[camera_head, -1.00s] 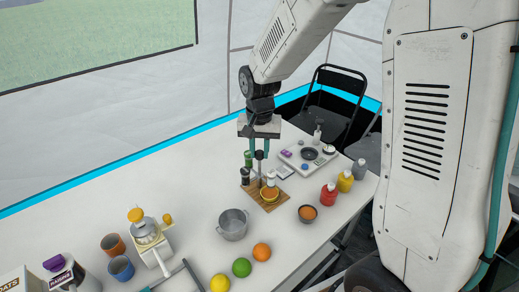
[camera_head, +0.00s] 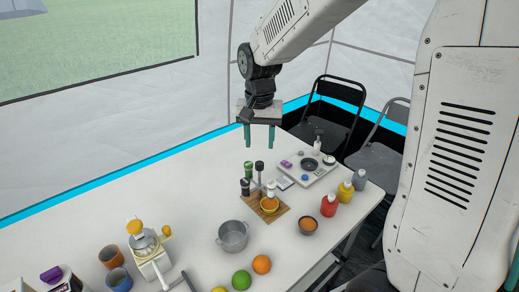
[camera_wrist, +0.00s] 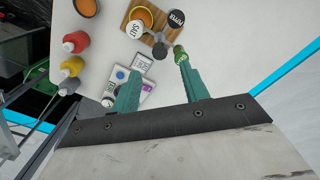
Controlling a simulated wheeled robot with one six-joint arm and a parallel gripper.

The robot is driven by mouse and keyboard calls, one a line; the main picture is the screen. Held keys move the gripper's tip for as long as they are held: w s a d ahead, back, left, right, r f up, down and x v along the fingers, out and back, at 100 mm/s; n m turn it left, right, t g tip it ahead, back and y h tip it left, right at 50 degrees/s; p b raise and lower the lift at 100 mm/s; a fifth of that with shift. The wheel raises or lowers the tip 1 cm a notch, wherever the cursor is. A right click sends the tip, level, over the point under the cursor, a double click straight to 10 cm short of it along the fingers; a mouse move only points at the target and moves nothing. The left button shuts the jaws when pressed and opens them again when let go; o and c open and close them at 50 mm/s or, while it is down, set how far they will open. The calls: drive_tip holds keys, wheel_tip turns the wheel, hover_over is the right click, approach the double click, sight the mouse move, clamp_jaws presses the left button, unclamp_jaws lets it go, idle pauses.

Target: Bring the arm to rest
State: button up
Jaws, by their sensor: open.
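My gripper (camera_head: 259,136) is open and empty, with its two green fingers apart and pointing down. It hangs above the far part of the white table (camera_head: 190,200), behind and above the wooden board (camera_head: 283,209). In the wrist view my gripper (camera_wrist: 158,82) also shows nothing between its fingers. The board carries a dark pepper mill, a white salt shaker and an orange bowl (camera_head: 269,204). A green-topped bottle (camera_head: 248,168) stands at the board's back edge.
A tray (camera_head: 313,168) with small items lies to the right of the board. Red (camera_head: 329,205), yellow (camera_head: 345,191) and grey bottles stand near the right edge. A pot (camera_head: 233,236), fruit and a juicer (camera_head: 148,248) are nearer. Dark chairs (camera_head: 330,118) stand behind the table.

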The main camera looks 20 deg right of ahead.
drive_tip(key=shift+r, duration=0.2)
idle(0.4)
drive_tip(key=s+d+r+n, duration=0.1)
drive_tip(key=s+r, duration=0.3)
drive_tip(key=s, duration=0.9)
drive_tip(key=s+d+r+n+t, duration=0.1)
drive_tip(key=s+r+n, duration=0.3)
drive_tip(key=s, duration=1)
drive_tip(key=shift+d+n, duration=0.3)
drive_tip(key=shift+d, duration=0.2)
